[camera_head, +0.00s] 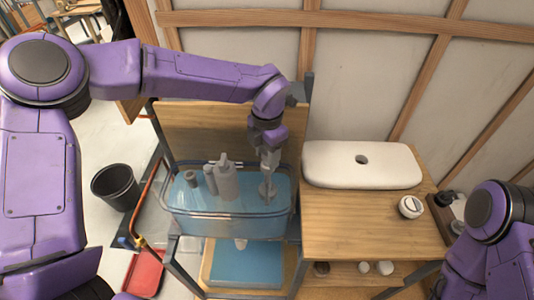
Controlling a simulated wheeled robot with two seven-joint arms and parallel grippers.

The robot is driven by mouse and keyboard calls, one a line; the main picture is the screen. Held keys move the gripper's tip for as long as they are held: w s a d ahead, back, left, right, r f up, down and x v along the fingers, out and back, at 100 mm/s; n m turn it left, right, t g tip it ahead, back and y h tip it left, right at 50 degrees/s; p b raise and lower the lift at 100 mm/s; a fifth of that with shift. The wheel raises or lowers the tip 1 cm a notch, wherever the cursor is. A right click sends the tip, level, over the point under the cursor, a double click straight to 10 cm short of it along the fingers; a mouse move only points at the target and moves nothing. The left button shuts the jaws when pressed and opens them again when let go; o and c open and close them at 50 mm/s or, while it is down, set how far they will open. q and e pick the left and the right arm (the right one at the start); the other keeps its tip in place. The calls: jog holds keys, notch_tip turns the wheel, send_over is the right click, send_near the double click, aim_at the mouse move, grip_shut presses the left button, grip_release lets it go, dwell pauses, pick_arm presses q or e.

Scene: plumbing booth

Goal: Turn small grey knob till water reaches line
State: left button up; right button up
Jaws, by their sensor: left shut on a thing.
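A clear tank (180,222) of blue water (210,212) stands open on a stand at the middle. Several grey fittings stand in it, including a tall one (227,184) and a short one (191,179). My left gripper (269,172) reaches down into the right end of the tank. It is shut on what looks like the small grey knob (267,192), which the fingers partly hide. I cannot make out the line on the tank.
A white tank lid (362,165) with a hole lies on the wooden table (340,230). A small white round item (410,207) is near its right edge. A blue-bottomed tray (246,263) sits below the tank. A black bucket (116,186) and red tray (144,273) are left.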

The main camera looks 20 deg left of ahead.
pick_arm(q)
jog(key=shift+n, duration=0.5)
jog(key=o, duration=1.1)
jog(key=shift+c, duration=0.2)
notch_tip(320, 180, up, 10)
jog(key=b, duration=0.1)
jog(key=shift+r, duration=0.2)
